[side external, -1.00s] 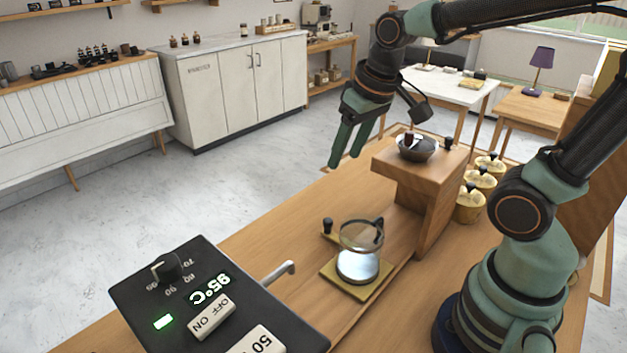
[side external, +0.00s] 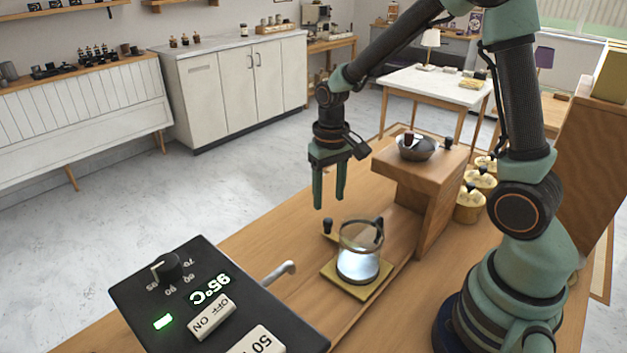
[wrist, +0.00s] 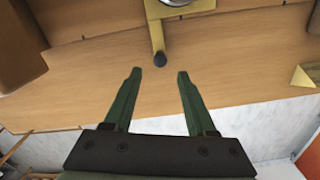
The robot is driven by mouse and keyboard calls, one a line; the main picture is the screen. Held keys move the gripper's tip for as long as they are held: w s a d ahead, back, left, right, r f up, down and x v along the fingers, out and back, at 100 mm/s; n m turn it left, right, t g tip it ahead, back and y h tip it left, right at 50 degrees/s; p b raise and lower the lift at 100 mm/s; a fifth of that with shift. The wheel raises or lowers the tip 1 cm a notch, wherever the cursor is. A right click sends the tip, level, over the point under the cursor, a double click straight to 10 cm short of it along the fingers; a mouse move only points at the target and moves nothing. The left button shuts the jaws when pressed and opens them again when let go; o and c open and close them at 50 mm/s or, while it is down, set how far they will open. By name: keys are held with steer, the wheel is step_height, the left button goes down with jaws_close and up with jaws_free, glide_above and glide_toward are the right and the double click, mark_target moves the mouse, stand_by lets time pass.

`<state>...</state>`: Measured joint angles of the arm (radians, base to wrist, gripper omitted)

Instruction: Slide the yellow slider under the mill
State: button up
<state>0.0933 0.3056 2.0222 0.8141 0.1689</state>
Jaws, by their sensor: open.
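The yellow slider (side external: 378,290) is a flat plate with an arm ending in a black knob (side external: 328,225). A clear glass vessel (side external: 358,265) stands on it. The mill (side external: 432,170), a wooden stand with an overhanging top and a dark bowl (side external: 417,148), is to the slider's right and behind it. My gripper (side external: 329,204) is open and empty, pointing down above the knob end. In the wrist view the slider's arm (wrist: 157,35) and knob (wrist: 160,59) lie just ahead of the fingertips (wrist: 159,72), between their lines.
A black control box (side external: 215,300) with a 95°C display and a silver lever (side external: 280,271) is at the front left. A small yellow wedge (wrist: 303,78) is at the right in the wrist view.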

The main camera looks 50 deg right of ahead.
mark_target(328, 220)
step_height(328, 220, down, 8)
steer(key=shift+r, duration=0.15)
stand_by(0.3)
jaws_close()
stand_by(1.3)
